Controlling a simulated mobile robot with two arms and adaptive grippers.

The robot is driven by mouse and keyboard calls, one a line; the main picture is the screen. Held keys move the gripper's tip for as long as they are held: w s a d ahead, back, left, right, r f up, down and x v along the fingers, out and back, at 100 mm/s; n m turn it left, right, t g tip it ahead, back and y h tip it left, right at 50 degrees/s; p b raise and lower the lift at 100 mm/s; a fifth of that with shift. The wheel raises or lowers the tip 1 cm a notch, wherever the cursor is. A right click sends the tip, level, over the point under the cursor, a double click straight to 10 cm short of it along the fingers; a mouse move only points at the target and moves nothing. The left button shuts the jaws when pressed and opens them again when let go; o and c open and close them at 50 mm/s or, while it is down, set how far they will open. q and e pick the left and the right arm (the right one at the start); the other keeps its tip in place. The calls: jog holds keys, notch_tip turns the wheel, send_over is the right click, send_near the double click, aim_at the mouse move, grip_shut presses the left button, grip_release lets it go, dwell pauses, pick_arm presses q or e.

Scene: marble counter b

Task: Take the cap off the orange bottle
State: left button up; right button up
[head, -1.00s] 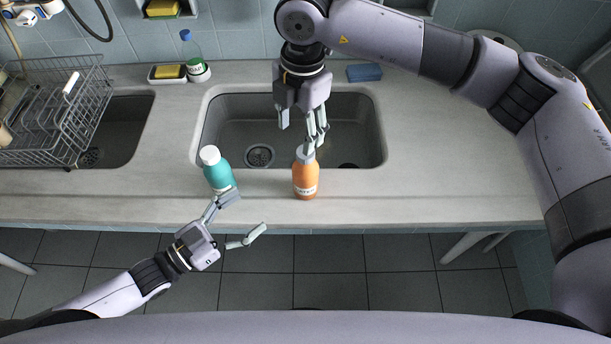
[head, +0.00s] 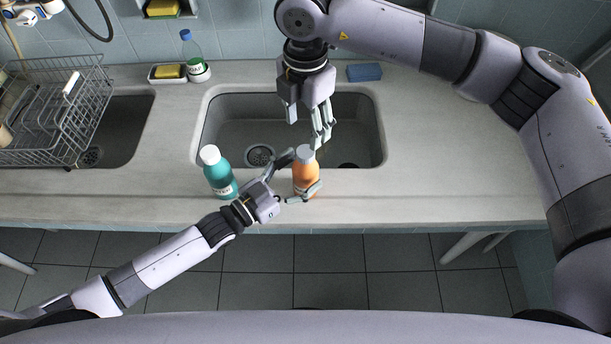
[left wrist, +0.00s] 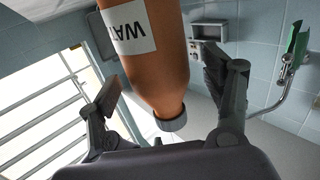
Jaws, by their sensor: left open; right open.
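The orange bottle (head: 304,178) stands upright near the counter's front edge, in front of the sink. Its grey cap (head: 305,152) is on top; in the left wrist view the cap (left wrist: 172,121) sits on the bottle (left wrist: 155,62), below a white label. My left gripper (head: 303,172) is open, with one finger on each side of the bottle; the left wrist view shows clear gaps beside the bottle. My right gripper (head: 317,136) is open, fingers pointing down, just behind and above the cap. I cannot tell whether it touches the cap.
A teal bottle with a white cap (head: 218,174) stands close to the left of my left gripper. The sink (head: 230,130) lies behind the bottles. A dish rack (head: 60,120) is at left. The right counter is clear.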

pick_arm(q)
jog(key=shift+x, duration=0.9)
grip_shut()
dwell(0.4)
